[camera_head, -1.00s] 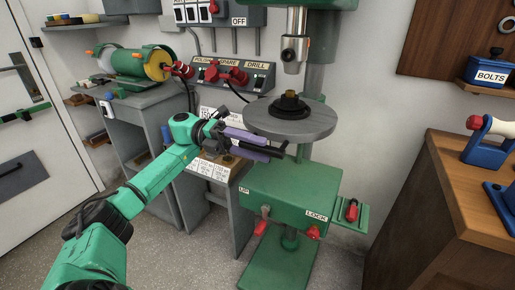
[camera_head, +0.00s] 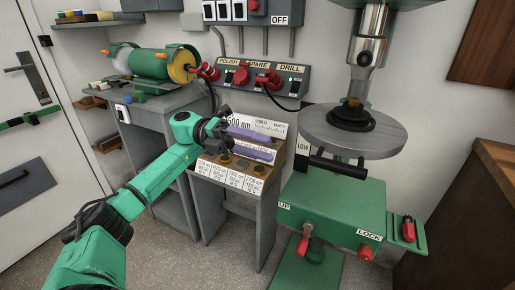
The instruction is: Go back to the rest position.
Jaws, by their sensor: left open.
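My left arm comes in from the lower left, and my left gripper (camera_head: 270,142) is open, with two purple-grey fingers apart and nothing between them. It hangs in front of a small stand (camera_head: 246,180) with labelled cards and round pieces on its sloped top, left of the drill press. Whether the fingers touch the stand I cannot tell, but they look to be in front of it. My right gripper is not in view.
A green drill press has a round grey table (camera_head: 385,141) and red levers (camera_head: 304,240) at the right. A grey bench (camera_head: 165,104) carries a green grinder (camera_head: 150,63). A red-plug panel (camera_head: 262,79) is on the wall. A wooden cabinet (camera_head: 470,215) stands right. Floor shows at lower left.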

